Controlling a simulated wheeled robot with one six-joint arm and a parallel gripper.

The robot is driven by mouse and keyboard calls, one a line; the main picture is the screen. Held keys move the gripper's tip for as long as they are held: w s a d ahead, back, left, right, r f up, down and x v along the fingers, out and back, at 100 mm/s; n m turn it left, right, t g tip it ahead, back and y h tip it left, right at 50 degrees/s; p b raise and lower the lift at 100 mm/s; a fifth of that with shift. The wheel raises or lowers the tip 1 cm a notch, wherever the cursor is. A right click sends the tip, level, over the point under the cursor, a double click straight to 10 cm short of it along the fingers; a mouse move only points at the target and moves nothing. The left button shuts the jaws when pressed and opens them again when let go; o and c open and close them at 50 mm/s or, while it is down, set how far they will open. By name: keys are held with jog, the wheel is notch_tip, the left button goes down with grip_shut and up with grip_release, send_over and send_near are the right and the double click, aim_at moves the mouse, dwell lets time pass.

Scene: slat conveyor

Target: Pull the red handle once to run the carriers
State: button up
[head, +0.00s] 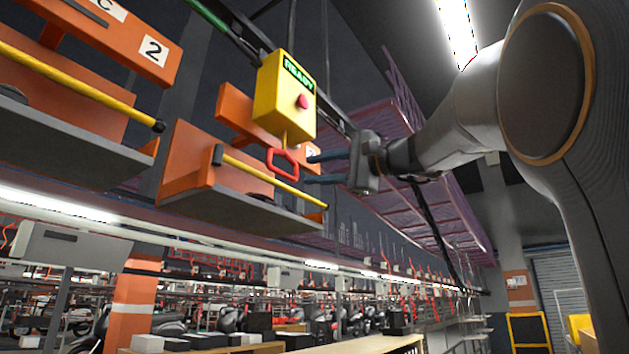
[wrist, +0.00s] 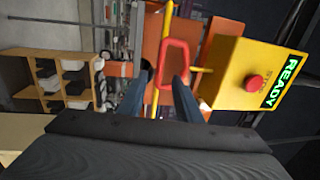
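The red handle (head: 283,164) is a loop hanging under a yellow control box (head: 285,97) with a red button and a green READY sign. My gripper (head: 312,169) is just right of the handle in the head view, with its two blue fingers apart and pointing at it. In the wrist view the handle (wrist: 173,62) shows ahead, between and beyond the open fingertips (wrist: 163,78). The gripper looks empty, and I see no clear contact with the handle. Orange carriers (head: 200,165) with grey trays and yellow bars hang behind and left of the box.
Another orange carrier marked 2 (head: 90,60) hangs at the upper left. A purple mesh guard (head: 425,170) runs behind my arm. Wooden shelves with bins (wrist: 62,80) show in the wrist view. The space right around the handle's front looks free.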

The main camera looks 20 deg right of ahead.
aim_at(285, 174)
jog(key=p+x, duration=0.2)
jog(key=x, duration=0.7)
jog(key=shift+w+a+p, duration=0.2)
jog(key=shift+w+p, duration=0.1)
jog(key=shift+p, duration=0.05)
grip_shut()
